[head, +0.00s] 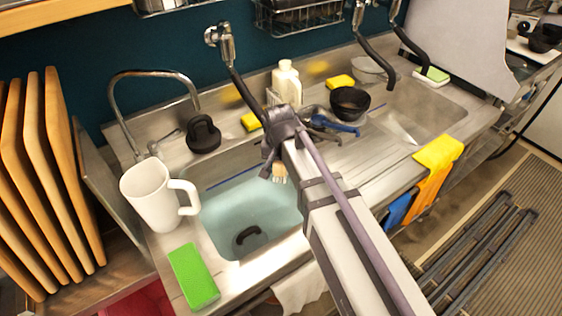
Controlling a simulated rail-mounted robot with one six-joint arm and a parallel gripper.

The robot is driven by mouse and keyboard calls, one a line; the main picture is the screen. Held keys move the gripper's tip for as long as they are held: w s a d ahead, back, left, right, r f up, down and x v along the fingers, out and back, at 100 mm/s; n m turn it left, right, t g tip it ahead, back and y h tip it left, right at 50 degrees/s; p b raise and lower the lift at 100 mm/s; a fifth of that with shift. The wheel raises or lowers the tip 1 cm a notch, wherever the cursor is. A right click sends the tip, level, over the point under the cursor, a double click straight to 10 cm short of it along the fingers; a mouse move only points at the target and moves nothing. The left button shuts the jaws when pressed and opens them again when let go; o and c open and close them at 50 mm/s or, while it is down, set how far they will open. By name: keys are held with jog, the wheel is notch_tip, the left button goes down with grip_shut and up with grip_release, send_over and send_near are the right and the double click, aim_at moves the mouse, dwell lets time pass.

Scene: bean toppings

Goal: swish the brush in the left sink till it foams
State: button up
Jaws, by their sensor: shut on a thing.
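The left sink (207,232) is a steel basin holding clear bluish water (238,208). A dark plug-like object (248,237) shows through the water near its front. My gripper (272,160) is above the back right part of this sink, mostly seen from behind. It is shut on a small brush (279,172) with a wooden-coloured head and pale bristles pointing down. Most of the brush's handle is hidden by my gripper. I cannot tell whether the bristles touch the water. No foam shows on the water.
A black plug (203,134) and curved tap (150,74) are behind.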

notch_tip(320, 180, down, 19)
jog(key=b, duration=1.7)
jog(key=shift+b, duration=0.35)
jog(key=shift+r, duration=0.1)
jog(key=shift+w+d, duration=0.65)
jog(key=shift+d, duration=0.3)
jog(key=shift+s+a, duration=0.65)
jog(key=shift+a, duration=0.35)
jog(key=shift+s+a, duration=0.6)
jog(key=shift+a, duration=0.35)
jog(key=shift+w+d, duration=0.65)
jog(key=shift+d, duration=0.35)
jog(key=shift+w+d, duration=0.6)
jog(key=shift+d, duration=0.35)
jog(key=shift+s+a, duration=0.65)
jog(key=shift+a, duration=0.3)
jog(key=shift+s+a, duration=0.6)
jog(key=shift+a, duration=0.35)
